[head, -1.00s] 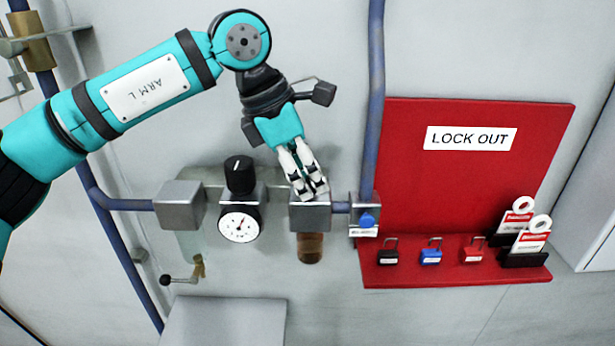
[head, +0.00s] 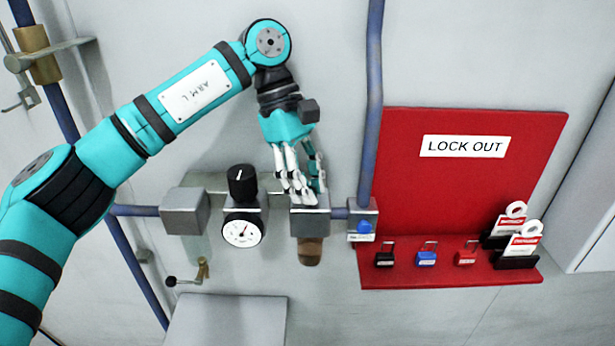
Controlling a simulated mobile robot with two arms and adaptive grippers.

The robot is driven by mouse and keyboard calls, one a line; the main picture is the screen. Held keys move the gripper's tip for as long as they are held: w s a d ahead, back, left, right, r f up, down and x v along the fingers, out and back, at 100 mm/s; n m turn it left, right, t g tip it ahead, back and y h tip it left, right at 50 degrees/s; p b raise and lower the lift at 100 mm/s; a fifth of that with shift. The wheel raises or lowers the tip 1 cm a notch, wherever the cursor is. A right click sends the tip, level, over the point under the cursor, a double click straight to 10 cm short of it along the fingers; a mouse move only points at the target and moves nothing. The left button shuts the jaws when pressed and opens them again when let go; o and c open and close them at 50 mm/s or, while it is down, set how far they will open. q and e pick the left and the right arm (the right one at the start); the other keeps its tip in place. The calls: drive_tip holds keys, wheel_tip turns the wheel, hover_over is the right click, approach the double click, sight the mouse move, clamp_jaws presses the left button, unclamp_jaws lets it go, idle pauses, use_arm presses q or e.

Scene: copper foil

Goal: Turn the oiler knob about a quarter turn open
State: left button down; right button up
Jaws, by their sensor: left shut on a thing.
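The oiler is a grey metal block (head: 310,222) with a brown bowl (head: 310,251) hanging under it, in the middle of the pipe run. Its knob, on top of the block, is hidden behind the fingers. My left gripper (head: 303,197) reaches down from above, with its white fingertips at the top of the oiler block. It is shut on the oiler knob. How far the knob is turned cannot be seen. My right gripper is not in view.
Left of the oiler are a black regulator knob (head: 241,183) and a round gauge (head: 243,229). A blue button valve (head: 363,229) sits close on the right. A red lockout board (head: 460,200) with padlocks and tags stands further right. A vertical blue pipe (head: 371,100) rises near my gripper.

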use_arm(q)
drive_tip(key=shift+r+m, duration=0.1)
drive_tip(key=shift+m, duration=0.5)
drive_tip(key=shift+g, duration=0.3)
drive_tip(key=c, duration=1.2)
unclamp_jaws()
drive_tip(key=shift+y, duration=0.3)
wheel_tip(320, 180, up, 10)
drive_tip(key=shift+f, duration=0.1)
